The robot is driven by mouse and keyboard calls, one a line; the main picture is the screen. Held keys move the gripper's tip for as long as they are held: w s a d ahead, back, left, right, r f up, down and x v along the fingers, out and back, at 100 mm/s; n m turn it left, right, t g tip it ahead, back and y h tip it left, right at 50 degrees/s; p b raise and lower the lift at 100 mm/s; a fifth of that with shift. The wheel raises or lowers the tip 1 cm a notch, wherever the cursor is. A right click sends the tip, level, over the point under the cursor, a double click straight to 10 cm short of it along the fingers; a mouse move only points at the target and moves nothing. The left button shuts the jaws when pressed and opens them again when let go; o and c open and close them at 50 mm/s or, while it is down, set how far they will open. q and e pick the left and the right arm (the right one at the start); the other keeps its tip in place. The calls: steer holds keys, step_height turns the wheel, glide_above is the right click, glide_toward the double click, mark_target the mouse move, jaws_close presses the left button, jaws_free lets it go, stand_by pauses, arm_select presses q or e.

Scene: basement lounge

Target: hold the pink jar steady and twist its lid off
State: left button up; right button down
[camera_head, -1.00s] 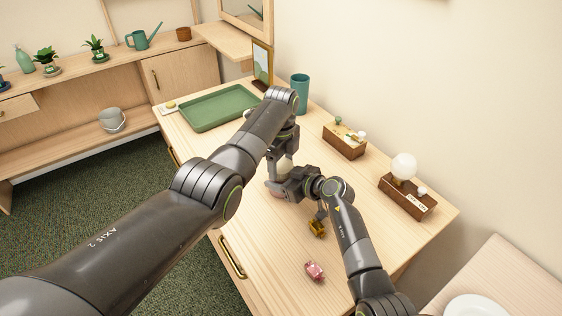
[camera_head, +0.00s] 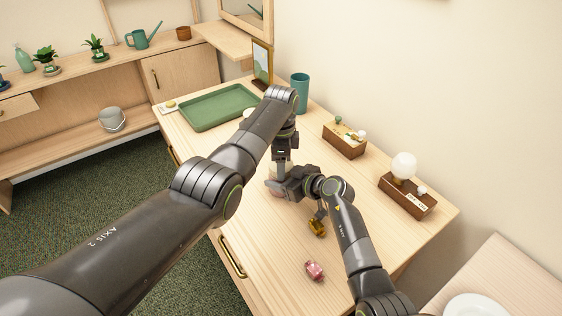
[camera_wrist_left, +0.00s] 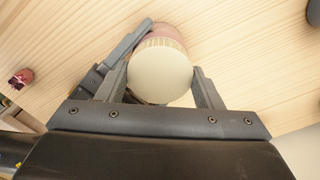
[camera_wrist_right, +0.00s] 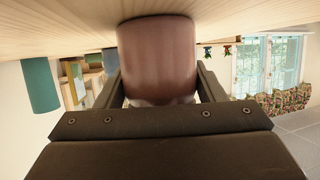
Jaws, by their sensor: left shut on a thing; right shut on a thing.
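The pink jar (camera_wrist_right: 158,60) stands upright on the wooden table, and its body fills the middle of the right wrist view. In the head view only a small pale pink part of it (camera_head: 274,186) shows behind my grippers. My right gripper (camera_wrist_right: 159,75) is shut on the jar's body from the side. The cream lid (camera_wrist_left: 160,76) is seen from above in the left wrist view, on top of the pink body. My left gripper (camera_wrist_left: 160,72) points down and is shut on the lid, one finger on each side. Any gap between lid and jar is hidden.
A gold item (camera_head: 317,228) and a small pink item (camera_head: 315,271) lie on the near part of the table (camera_head: 265,240). A green tray (camera_head: 205,109), a teal cup (camera_head: 300,88), a wooden box (camera_head: 345,145) and a globe lamp (camera_head: 404,168) stand farther back.

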arm_select(q)
steer(key=o, duration=1.1)
steer(key=shift+r, duration=2.25)
steer(key=shift+c, duration=0.4)
step_height(320, 180, up, 2)
steer(key=m, duration=0.4)
steer(key=shift+r, duration=0.15)
steer(key=m, duration=0.1)
steer(key=r+m, duration=0.1)
steer(key=shift+m, duration=0.3)
steer(key=shift+f, duration=3.95)
steer(key=shift+c, duration=0.2)
